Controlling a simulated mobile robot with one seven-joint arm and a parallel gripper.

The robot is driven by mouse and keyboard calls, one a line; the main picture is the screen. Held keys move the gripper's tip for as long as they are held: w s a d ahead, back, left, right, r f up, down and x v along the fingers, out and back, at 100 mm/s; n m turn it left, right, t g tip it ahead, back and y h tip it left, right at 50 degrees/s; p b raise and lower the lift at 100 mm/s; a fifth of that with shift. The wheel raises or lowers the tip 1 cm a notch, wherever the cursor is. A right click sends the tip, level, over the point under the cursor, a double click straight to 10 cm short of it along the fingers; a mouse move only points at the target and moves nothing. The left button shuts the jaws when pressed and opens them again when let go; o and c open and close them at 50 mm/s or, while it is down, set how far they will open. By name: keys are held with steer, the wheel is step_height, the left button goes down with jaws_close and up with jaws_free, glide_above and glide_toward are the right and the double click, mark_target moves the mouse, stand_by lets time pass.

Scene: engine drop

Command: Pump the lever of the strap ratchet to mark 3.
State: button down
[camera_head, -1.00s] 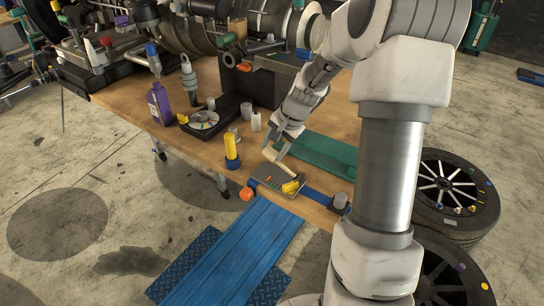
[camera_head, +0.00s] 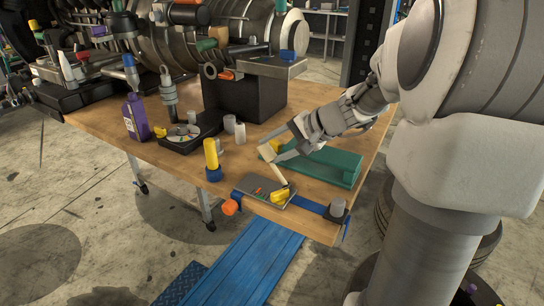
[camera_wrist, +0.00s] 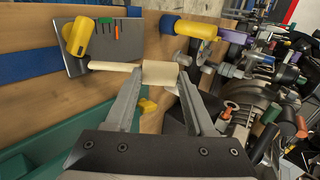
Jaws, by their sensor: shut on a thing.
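The strap ratchet has a flat grey plate (camera_head: 253,186) near the front edge of the workbench, with a yellow part (camera_head: 280,195) at its right. A cream lever (camera_head: 281,172) rises from it, tilted up and left toward the back. My gripper (camera_head: 272,150) is shut on the lever's thicker end. In the wrist view that cream end (camera_wrist: 160,74) sits between the two fingertips, and the plate (camera_wrist: 92,60) shows small coloured marks. Which mark the lever stands at cannot be told. A blue strap (camera_head: 312,206) runs right from the plate.
A green tray (camera_head: 335,166) lies right of the ratchet, under my wrist. A yellow-and-blue cylinder (camera_head: 211,158) stands to its left. A purple bottle (camera_head: 136,117), a dark tray (camera_head: 170,140) and a black block (camera_head: 240,97) are farther back. A grey weight (camera_head: 337,208) sits at the front right.

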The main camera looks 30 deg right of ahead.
stand_by(0.3)
steer(key=shift+c, duration=1.2)
jaws_free()
steer(key=shift+s+r, duration=0.1)
steer(key=p+v, duration=0.2)
steer(key=v, duration=1.5)
steer(key=shift+d+p, duration=0.3)
steer(key=shift+s, duration=0.15)
